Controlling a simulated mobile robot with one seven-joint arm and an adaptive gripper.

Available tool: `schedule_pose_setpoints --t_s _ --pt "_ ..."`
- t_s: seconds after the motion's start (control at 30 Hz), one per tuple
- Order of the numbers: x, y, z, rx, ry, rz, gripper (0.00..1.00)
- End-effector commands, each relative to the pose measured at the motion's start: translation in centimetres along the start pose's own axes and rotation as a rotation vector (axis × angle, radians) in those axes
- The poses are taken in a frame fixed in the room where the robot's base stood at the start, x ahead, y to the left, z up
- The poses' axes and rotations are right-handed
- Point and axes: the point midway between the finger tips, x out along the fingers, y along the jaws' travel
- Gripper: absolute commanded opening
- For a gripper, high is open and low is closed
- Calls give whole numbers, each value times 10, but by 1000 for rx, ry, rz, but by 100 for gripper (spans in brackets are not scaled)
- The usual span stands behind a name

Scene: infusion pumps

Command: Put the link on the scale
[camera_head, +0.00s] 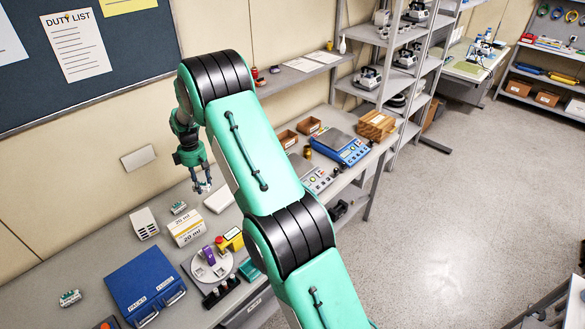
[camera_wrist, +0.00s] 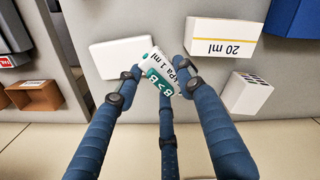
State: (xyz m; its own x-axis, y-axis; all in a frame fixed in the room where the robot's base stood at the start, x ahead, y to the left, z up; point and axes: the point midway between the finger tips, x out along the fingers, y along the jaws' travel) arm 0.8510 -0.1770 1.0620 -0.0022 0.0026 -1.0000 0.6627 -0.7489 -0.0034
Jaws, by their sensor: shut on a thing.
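My gripper (camera_head: 203,188) is above the bench near the wall, left of my arm in the head view. In the wrist view its blue fingers (camera_wrist: 157,74) are closed on a small white piece, which I take as the link (camera_wrist: 158,66), with a green "B > B" mark and "kPa 1 ml" print. A blue scale (camera_head: 355,155) with a grey top plate stands on the bench, right of my arm. A second device with a keypad (camera_head: 318,181), perhaps another scale, is beside it, partly hidden by my arm.
A white flat pad (camera_head: 219,198), a "20 ml" box (camera_head: 187,228) and a smaller white box (camera_head: 144,223) lie below the gripper. Another small green-white piece (camera_head: 178,207) lies nearby.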

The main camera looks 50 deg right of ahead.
Motion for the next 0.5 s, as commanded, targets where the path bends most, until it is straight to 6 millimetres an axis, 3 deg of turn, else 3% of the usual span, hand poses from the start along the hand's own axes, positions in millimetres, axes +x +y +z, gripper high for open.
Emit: schedule_pose_setpoints --t_s 0.03,0.2,0.5 --pt "-1 11 21 39 0 0 12" --pt "-2 39 81 156 1 0 12" --pt "-1 74 192 366 1 -1 12"
